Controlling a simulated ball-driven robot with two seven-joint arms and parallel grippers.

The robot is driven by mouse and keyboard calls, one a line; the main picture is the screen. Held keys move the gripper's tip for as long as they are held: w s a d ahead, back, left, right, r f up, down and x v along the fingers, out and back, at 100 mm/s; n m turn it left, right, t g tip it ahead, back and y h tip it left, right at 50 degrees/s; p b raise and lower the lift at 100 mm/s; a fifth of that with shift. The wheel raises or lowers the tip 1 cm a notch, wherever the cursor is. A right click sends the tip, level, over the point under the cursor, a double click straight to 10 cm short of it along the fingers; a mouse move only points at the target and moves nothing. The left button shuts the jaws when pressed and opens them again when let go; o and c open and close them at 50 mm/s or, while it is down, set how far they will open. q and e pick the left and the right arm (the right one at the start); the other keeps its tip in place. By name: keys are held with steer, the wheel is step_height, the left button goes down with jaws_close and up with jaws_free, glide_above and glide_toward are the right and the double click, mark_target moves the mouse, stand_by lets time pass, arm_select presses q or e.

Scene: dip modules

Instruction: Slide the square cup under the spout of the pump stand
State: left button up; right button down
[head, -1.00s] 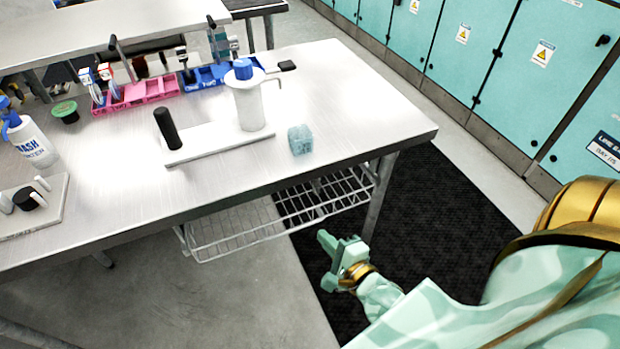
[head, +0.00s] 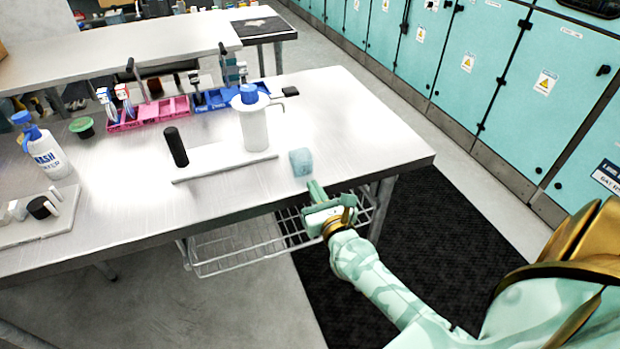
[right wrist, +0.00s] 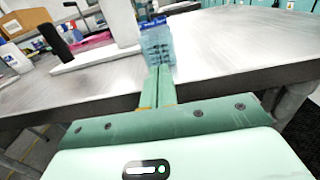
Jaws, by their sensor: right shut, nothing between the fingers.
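The square cup (head: 300,162) is a small translucent blue block-like cup standing on the bench near its front right edge. The pump stand (head: 254,128) is a white jug with a blue top and a spout pointing right, on a white base with a black upright handle (head: 175,147). The cup stands to the right of the base, apart from it. My right gripper (head: 314,185) is shut and empty at the bench's front edge, just in front of the cup. In the right wrist view the cup (right wrist: 158,42) rises just beyond the closed fingertips; whether they touch cannot be told. My left gripper is out of view.
Pink (head: 150,114) and blue (head: 225,97) bins stand behind the pump stand. A wash bottle (head: 47,150) and a green-topped pot (head: 81,127) stand at left. The bench front edge (head: 240,212) lies under my right gripper. The bench right of the cup is clear.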

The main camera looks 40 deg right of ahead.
mark_target(304, 172)
steer(key=shift+x, duration=1.9)
steer(key=x, duration=0.3)
steer(key=shift+w+f, duration=0.1)
steer(key=shift+w, duration=0.05)
steer(key=shift+a, duration=0.1)
